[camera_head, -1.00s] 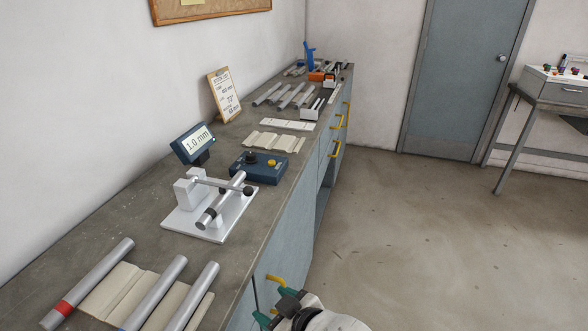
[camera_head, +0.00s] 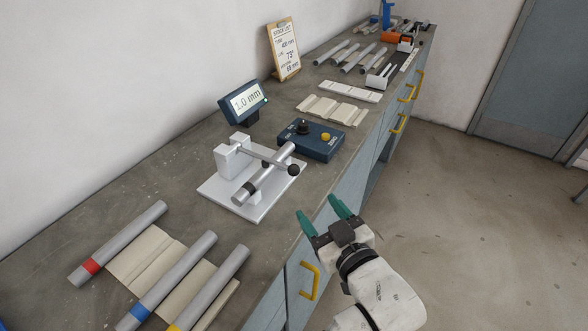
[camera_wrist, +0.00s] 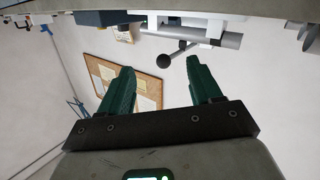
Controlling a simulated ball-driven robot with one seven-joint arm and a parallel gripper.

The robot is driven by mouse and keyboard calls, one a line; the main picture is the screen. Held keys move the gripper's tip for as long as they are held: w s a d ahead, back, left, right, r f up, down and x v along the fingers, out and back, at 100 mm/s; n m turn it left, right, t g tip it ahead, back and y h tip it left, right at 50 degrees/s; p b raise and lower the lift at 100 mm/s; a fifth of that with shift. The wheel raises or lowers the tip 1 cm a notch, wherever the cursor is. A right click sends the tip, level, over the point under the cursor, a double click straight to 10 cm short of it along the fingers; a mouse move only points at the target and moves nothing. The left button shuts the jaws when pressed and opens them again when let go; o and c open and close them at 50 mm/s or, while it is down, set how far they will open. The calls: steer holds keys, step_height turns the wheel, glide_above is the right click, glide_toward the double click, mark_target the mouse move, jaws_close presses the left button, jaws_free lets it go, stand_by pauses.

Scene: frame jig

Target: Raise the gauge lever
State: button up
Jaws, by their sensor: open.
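The gauge (camera_head: 233,160) is a silver block on a light base plate (camera_head: 215,190) on the bench. Its lever (camera_head: 262,155) is a thin rod from the block, ending in a black ball knob (camera_head: 294,169). A silver tube (camera_head: 265,178) with a dark band lies on the gauge, beneath the rod. The display (camera_head: 245,98) behind reads 1.0 mm. My gripper (camera_head: 324,212) has green fingers, open and empty, in front of the bench edge, lower right of the knob and apart from it. In the wrist view the knob (camera_wrist: 166,60) shows between and beyond the open fingers (camera_wrist: 158,80).
A blue control box (camera_head: 312,140) with a black knob and yellow button stands right behind the gauge. Tubes with red, blue and yellow bands lie on a cream rack (camera_head: 145,258) at front left. Yellow handles (camera_head: 310,281) stick out from the bench front.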

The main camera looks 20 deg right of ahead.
mark_target(294, 175)
steer(key=shift+t, duration=0.6)
steer(key=w, duration=0.3)
steer(key=w+a+r, duration=0.1)
steer(key=w, duration=0.3)
steer(key=w+r, duration=0.1)
steer(key=w, duration=0.3)
steer(key=shift+w+a+p, duration=0.2)
steer(key=shift+p, duration=0.15)
steer(key=shift+c, duration=0.4)
jaws_close()
